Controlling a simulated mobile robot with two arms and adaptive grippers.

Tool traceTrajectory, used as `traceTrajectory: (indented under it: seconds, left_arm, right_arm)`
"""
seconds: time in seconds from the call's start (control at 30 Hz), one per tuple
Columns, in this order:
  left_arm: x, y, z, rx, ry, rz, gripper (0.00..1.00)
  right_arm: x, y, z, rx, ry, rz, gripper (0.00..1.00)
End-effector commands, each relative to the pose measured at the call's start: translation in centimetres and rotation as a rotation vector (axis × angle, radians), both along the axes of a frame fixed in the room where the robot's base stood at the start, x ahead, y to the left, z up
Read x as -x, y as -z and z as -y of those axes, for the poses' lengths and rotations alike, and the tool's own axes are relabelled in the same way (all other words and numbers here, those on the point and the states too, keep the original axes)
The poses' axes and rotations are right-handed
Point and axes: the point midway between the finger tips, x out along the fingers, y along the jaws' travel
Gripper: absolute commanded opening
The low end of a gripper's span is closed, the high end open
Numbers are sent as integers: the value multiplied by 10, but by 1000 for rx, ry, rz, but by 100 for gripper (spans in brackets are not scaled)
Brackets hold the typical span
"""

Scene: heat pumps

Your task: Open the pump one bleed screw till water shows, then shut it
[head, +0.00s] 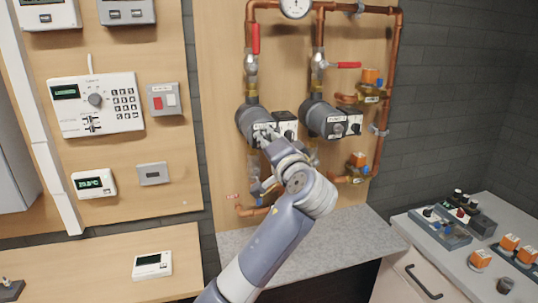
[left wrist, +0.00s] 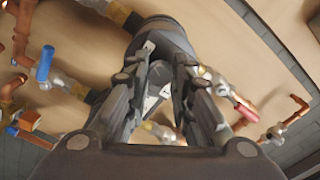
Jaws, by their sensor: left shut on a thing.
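Pump one (head: 248,118) is the left of two grey round pumps on the wooden board, with a black control box (head: 285,122) on its right side. My left gripper (head: 272,143) reaches up to its front face from below. The fingers are shut on the bleed screw at the pump's centre, which they hide. In the left wrist view the fingers (left wrist: 160,85) point at the dark pump body (left wrist: 165,35). I see no water on the pump face, though much of it is covered. My right gripper is not in view.
Pump two (head: 318,115) stands close on the right. Copper pipes (head: 397,70) and valves with red handles (head: 255,38) surround the pumps. A grey ledge (head: 350,235) lies below. A control panel (head: 95,105) is at left, and a counter with parts (head: 420,220) at right.

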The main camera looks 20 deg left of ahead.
Motion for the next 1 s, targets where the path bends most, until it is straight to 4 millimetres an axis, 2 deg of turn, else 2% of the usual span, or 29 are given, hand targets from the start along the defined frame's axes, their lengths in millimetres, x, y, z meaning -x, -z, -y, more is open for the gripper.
traceTrajectory:
  seconds: [0.03,0.4,0.7,1.0]
  left_arm:
    - [0,7,1,41,3,23,0]
    - [0,5,1,327,2,216,0]
    - [0,3,1,509,2,340,0]
    - [0,1,1,603,1,406,0]
  right_arm:
    - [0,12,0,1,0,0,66]
    - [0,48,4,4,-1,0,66]
    - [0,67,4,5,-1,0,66]
    - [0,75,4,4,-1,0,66]
